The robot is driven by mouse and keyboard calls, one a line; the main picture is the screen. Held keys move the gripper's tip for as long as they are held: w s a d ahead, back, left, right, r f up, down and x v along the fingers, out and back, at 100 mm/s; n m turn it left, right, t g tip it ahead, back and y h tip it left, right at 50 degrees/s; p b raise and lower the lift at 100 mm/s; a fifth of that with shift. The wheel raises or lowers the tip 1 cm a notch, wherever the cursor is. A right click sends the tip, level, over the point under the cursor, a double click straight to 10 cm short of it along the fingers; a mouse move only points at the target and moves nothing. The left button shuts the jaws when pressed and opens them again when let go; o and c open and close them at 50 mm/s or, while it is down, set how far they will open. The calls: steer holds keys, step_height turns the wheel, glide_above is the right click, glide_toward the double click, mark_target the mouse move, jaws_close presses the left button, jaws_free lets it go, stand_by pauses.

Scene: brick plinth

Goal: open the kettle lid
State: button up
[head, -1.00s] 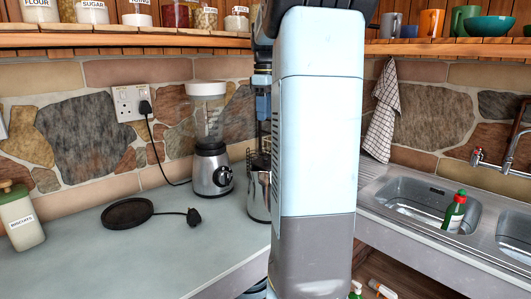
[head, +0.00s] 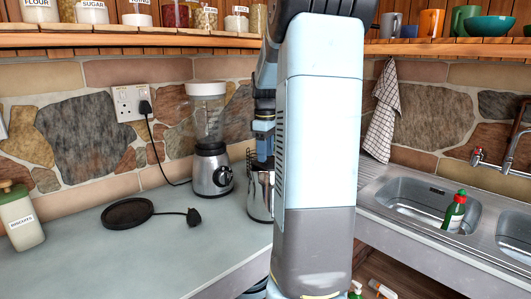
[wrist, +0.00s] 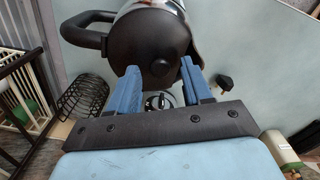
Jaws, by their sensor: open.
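The kettle (head: 260,196) is a shiny metal body on the counter, partly hidden behind my arm in the head view. The lid looks seated on the kettle. In the head view my gripper (head: 264,150) points down over the kettle.
A blender (head: 211,165) stands just left of the kettle. A black round base (head: 127,213) with a plug (head: 193,217) lies farther left. A black wire rack (wrist: 84,97) is close by in the wrist view. The sink (head: 415,200) is to the right. The counter's front left is clear.

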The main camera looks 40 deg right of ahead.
steer(key=shift+f, duration=0.2)
steer(key=shift+c, duration=0.4)
jaws_close()
